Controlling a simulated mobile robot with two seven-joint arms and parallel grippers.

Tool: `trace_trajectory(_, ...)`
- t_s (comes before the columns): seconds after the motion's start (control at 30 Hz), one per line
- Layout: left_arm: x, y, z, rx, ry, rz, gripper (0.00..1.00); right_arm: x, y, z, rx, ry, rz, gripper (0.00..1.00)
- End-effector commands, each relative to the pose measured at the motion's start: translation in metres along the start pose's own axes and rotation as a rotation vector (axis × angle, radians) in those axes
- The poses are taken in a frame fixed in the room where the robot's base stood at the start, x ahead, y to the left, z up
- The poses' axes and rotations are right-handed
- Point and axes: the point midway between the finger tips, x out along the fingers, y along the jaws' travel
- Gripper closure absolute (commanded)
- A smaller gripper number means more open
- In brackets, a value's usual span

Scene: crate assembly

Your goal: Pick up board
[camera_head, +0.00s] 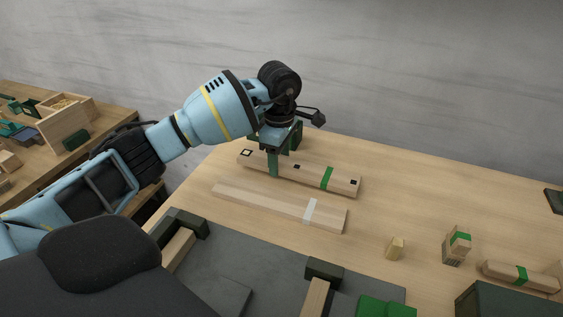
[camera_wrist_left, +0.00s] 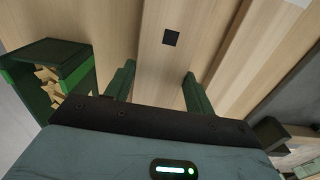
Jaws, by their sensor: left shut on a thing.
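A long wooden board with a green band and black square marks (camera_head: 310,173) lies at the back of the table. My left gripper (camera_head: 272,165) reaches down over its left part and is shut on it, with the green fingers on its two long sides. In the left wrist view the board (camera_wrist_left: 168,65) runs between the fingers (camera_wrist_left: 158,92), with one black square in front of them. The board seems to rest on the table; any small lift cannot be told. A second wooden board with a white band (camera_head: 275,206) lies in front, apart from it. My right gripper is not in view.
A dark green bin with small wooden pieces (camera_wrist_left: 42,82) stands close beside the gripper. A grey mat with dark corner holders (camera_head: 323,268) lies in front. Small blocks (camera_head: 395,248) and another green-banded piece (camera_head: 508,275) lie to the right.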

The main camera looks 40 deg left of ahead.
Motion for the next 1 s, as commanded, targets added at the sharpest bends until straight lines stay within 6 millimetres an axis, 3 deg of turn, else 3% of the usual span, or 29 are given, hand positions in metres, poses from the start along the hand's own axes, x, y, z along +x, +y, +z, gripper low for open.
trace_trajectory(0.13, -0.025, 0.001, 0.0, 0.0, -0.001, 0.006, 0.72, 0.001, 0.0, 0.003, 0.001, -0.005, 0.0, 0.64)
trace_trajectory(0.7, -0.03, -0.11, 0.023, 0.003, 0.001, 0.003, 0.72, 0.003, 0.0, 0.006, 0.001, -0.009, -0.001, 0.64)
trace_trajectory(1.0, -0.034, -0.148, 0.032, 0.001, 0.0, 0.002, 0.72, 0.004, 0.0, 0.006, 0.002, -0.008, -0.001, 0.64)
